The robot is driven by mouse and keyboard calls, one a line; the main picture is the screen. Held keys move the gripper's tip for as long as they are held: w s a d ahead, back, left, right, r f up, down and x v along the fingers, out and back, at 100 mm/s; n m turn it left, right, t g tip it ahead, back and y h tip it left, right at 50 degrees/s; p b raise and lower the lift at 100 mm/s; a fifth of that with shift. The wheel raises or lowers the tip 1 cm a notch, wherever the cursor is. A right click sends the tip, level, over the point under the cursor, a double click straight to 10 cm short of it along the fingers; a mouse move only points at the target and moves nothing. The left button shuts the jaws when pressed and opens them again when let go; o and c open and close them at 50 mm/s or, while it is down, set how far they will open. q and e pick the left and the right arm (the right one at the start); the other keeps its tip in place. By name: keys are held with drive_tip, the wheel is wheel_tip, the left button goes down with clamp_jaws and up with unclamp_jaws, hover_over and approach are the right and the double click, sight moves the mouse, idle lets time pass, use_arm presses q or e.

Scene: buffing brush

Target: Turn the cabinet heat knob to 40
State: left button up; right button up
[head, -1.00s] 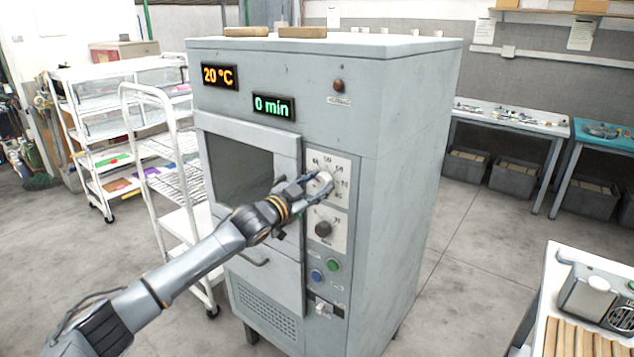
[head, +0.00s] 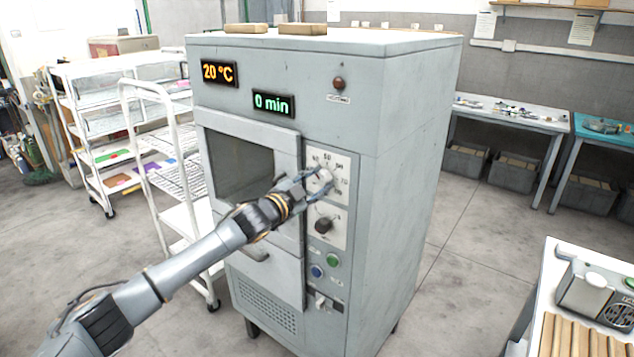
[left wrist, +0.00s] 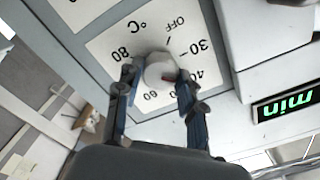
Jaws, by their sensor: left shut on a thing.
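The pale round heat knob (head: 325,180) is on the upper white dial plate (head: 342,164) of the grey cabinet. It also shows in the left wrist view (left wrist: 159,68), with OFF, 30, 40, 60 and 80 readable around it. My left gripper (left wrist: 157,82) is shut on the knob, one finger on either side. In the head view the gripper (head: 316,184) partly covers the knob and dial. My right gripper is not in view.
The cabinet display (head: 219,73) reads 20 °C and the timer display (head: 273,104) reads 0 min. A dark lower knob (head: 324,226) sits below my gripper, above a green button (head: 333,260) and a blue button (head: 317,271). A white rack (head: 165,150) stands left of the cabinet.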

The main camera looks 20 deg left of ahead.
use_arm(q)
drive_tip(key=o, duration=1.2)
drive_tip(key=shift+c, duration=0.2)
drive_tip(key=v, duration=1.2)
